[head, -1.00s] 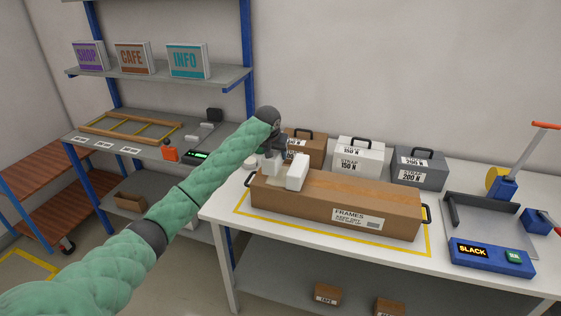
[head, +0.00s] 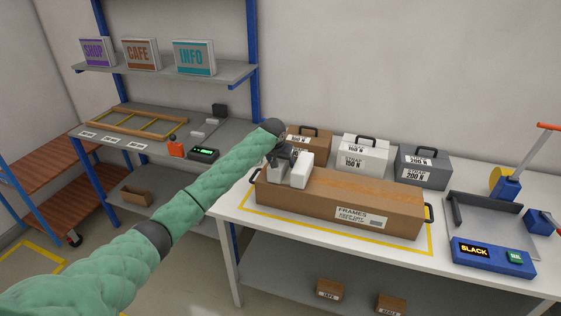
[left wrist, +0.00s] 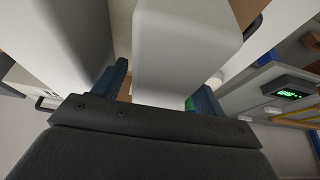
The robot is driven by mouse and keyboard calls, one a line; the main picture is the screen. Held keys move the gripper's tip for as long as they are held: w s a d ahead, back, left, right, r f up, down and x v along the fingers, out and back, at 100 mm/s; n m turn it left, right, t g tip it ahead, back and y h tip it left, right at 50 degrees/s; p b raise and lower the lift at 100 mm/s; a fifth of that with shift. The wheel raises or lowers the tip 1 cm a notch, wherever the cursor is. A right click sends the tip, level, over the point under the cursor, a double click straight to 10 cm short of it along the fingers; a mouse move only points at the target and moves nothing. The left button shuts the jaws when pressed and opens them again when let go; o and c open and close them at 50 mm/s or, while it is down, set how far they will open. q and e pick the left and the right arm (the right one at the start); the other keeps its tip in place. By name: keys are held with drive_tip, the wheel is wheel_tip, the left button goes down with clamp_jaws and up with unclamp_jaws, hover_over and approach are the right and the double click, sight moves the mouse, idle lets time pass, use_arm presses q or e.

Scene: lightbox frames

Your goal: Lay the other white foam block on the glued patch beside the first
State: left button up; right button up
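The first white foam block (head: 302,170) stands upright on the left part of the long brown box (head: 350,200) labelled FRAMES. My left gripper (head: 281,160) is just left of it, low over the box's left end. It is shut on the other white foam block (head: 275,174), which shows between the two fingers in the left wrist view (left wrist: 178,60). The held block is beside the first, near the box top; I cannot tell whether it touches. The first block looms at the left of the wrist view (left wrist: 65,45). The glued patch is mostly hidden. My right gripper is out of view.
Brown, white (head: 362,155) and grey (head: 422,168) weight cases stand close behind the box. A tray (head: 490,225) and a blue unit reading SLACK (head: 492,256) are at the right. The white table (head: 300,233) is clear in front.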

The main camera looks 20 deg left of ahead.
use_arm(q)
drive_tip(key=shift+s+r+b, duration=0.1)
drive_tip(key=shift+r+b, duration=0.2)
drive_tip(key=shift+r, duration=0.1)
drive_tip(key=b+v, duration=0.1)
drive_tip(key=v, duration=0.1)
drive_tip(key=shift+s+r, duration=0.2)
drive_tip(key=shift+r, duration=0.1)
drive_tip(key=b+v, duration=0.2)
drive_tip(key=v, duration=0.5)
drive_tip(key=shift+r, duration=0.15)
drive_tip(key=shift+s+r+b, duration=0.3)
drive_tip(key=shift+r+b, duration=0.05)
drive_tip(key=shift+r, duration=0.25)
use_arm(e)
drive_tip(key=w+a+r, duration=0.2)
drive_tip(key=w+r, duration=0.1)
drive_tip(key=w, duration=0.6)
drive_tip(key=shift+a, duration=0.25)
use_arm(q)
drive_tip(key=shift+f, duration=0.1)
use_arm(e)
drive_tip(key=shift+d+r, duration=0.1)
